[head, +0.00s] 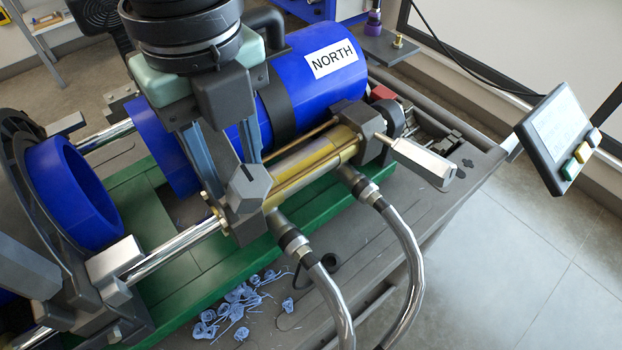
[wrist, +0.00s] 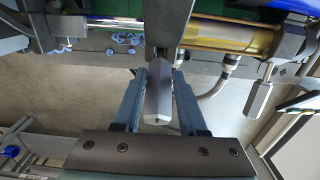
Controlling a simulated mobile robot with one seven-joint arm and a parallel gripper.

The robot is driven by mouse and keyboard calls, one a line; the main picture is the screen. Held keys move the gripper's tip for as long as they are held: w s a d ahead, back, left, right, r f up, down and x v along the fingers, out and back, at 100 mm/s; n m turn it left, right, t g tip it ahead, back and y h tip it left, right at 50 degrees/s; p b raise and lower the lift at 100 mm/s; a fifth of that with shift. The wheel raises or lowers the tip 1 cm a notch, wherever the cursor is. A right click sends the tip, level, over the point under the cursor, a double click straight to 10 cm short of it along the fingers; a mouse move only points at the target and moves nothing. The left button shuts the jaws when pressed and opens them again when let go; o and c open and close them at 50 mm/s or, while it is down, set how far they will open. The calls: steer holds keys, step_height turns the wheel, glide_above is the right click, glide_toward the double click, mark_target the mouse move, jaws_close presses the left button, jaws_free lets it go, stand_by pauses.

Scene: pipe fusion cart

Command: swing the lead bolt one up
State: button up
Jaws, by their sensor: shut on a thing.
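In the wrist view, a grey six-sided bolt (wrist: 159,92) sits between the two blue-grey fingers of my gripper (wrist: 157,100), which are shut on it. The bolt's far end runs up to a dark clamp part beside the brass cylinder (wrist: 228,37).
Two curved metal hoses (head: 405,255) rise in front of the cylinder. A second blue pipe end (head: 75,195) sits in a clamp at left. A tilted control panel (head: 558,135) stands at right. Blue shavings (head: 240,305) lie on the cart. Open floor (head: 540,270) is at lower right.

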steer(key=shift+w+a, duration=0.1)
steer(key=shift+w, duration=0.05)
steer(key=shift+w+a+r, duration=0.2)
steer(key=shift+w+a, duration=0.2)
steer(key=shift+w, duration=0.2)
steer(key=shift+w+a, duration=0.2)
jaws_close()
steer(key=shift+w, duration=0.1)
steer(key=shift+a, duration=0.1)
steer(key=shift+w+a+p, duration=0.4)
steer(key=shift+w+a, duration=0.05)
steer(key=shift+w, duration=0.3)
steer(key=shift+w+a+f, duration=0.1)
steer(key=shift+w+a, duration=0.05)
